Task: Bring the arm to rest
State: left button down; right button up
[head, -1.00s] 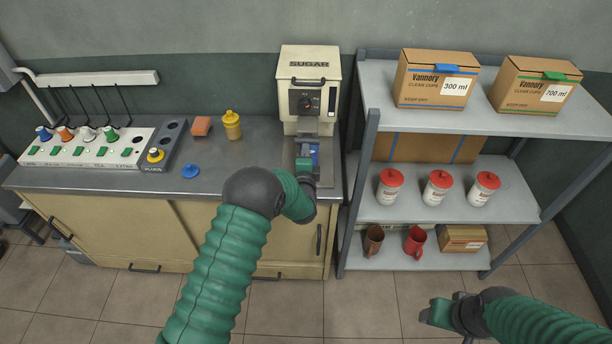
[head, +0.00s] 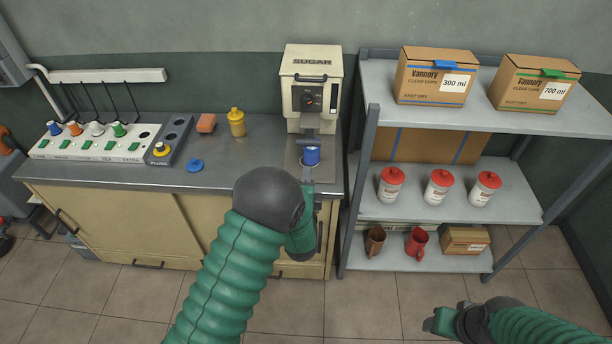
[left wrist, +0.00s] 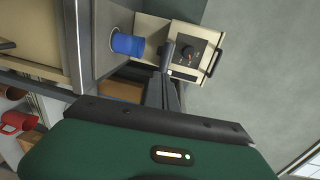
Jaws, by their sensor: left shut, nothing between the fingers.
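My left arm reaches in from the bottom of the head view. Its gripper (head: 307,173) is shut and empty, just in front of the blue cup (head: 312,156). In the left wrist view its closed fingers (left wrist: 163,88) point toward the sugar machine, with the blue cup (left wrist: 128,44) up and to the left, apart from them. The cup stands under the spout of the cream SUGAR machine (head: 297,98). My right gripper (head: 446,320) hangs low at the right over the floor; its finger gap is unclear.
A grey shelf (head: 450,205) with boxes, lidded cups and mugs stands at right. Floor in front is clear.

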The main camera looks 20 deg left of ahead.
pick_arm(q)
jog(key=s+d+n+g+h, duration=0.1)
jog(key=s+n+g, duration=0.5)
jog(key=s, duration=0.9)
jog(key=s+d+f+n+g+h, duration=0.1)
jog(key=s+n+g+h, duration=0.2)
jog(key=s+n+g, duration=0.4)
jog(key=s+n, duration=0.1)
jog(key=s, duration=0.7)
jog(key=shift+f+n+h, duration=0.25)
jog(key=shift+n+h, duration=0.05)
jog(key=shift+n, duration=0.1)
